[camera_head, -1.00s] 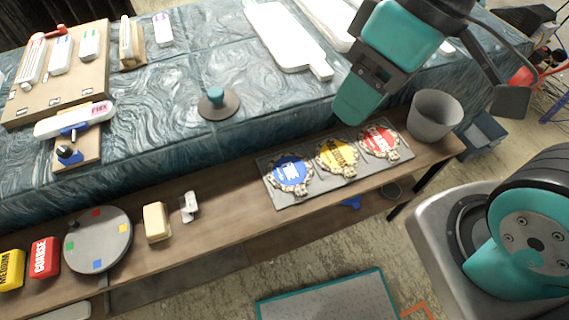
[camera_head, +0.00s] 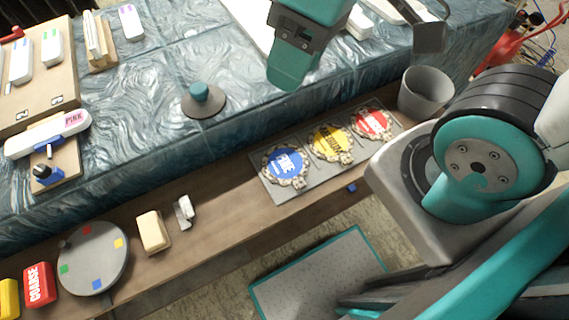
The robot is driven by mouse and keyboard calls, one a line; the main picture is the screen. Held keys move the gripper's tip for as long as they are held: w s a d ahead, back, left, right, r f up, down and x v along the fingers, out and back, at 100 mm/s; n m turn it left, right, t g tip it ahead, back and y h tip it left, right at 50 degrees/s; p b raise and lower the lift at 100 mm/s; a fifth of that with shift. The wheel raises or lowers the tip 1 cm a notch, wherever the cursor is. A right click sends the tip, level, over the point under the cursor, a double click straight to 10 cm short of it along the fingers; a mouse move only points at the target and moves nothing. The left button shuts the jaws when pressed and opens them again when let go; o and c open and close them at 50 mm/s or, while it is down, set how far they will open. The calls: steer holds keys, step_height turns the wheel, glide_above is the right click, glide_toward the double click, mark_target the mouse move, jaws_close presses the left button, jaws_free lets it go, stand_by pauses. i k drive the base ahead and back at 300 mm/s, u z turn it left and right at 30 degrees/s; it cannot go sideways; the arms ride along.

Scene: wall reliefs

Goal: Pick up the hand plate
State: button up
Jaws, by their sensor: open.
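A dark round plate with a teal knob on top (camera_head: 204,100), which looks like the hand plate, lies flat on the blue-grey swirled slab. Nothing touches it. My gripper (camera_head: 288,74) hangs above the slab, to the right of the plate and apart from it. Its teal finger part points down and nothing shows in it. The fingers overlap in this view, so the gap between them is hidden.
A wooden ledge along the slab holds a grey tray (camera_head: 268,182) with blue, yellow and red round pieces. A grey cup (camera_head: 425,92), a round disc with coloured squares (camera_head: 93,258) and a cream block (camera_head: 152,232) also stand there. The slab around the plate is clear.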

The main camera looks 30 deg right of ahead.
mark_target(202, 101)
steer(key=u, duration=0.4)
steer(key=k, duration=0.55)
steer(key=u, duration=0.75)
steer(key=i, duration=0.95)
steer(key=z, duration=0.6)
